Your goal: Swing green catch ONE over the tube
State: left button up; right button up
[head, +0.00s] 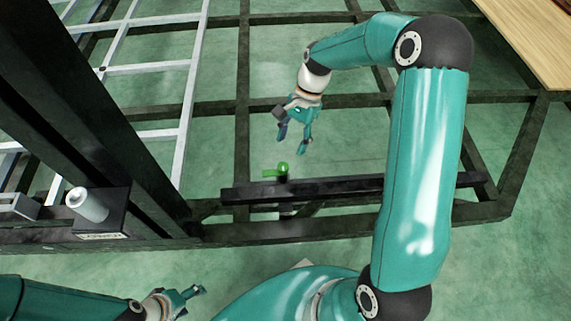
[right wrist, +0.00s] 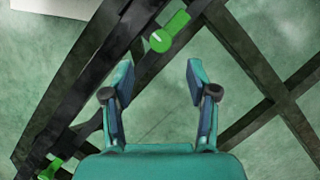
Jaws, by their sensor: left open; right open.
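A green catch (head: 283,169) stands at the dark tube (head: 335,187), which lies along the near side of the chassis. Its lever points left in the head view. The right wrist view shows this catch (right wrist: 161,40) beyond my fingertips, and a second green catch (right wrist: 50,168) at the lower left. The second is hidden in the head view, likely behind my right arm. I cannot tell which is ONE. My right gripper (head: 293,141) is open and empty, above and beyond the catch, apart from it. My left gripper (head: 187,300) is open and empty at the lower left.
The dark chassis frame (head: 240,110) has open gaps showing green floor. A thick dark post (head: 90,110) rises at the left, beside a plate with a pale cylinder (head: 88,204). A light ladder-like frame (head: 190,90) lies behind. A wooden surface (head: 535,40) is at the upper right.

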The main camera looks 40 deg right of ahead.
aim_at(284, 166)
jog(key=b+x, duration=0.1)
jog(key=x, duration=0.7)
jog(key=shift+a+f, duration=0.15)
grip_shut()
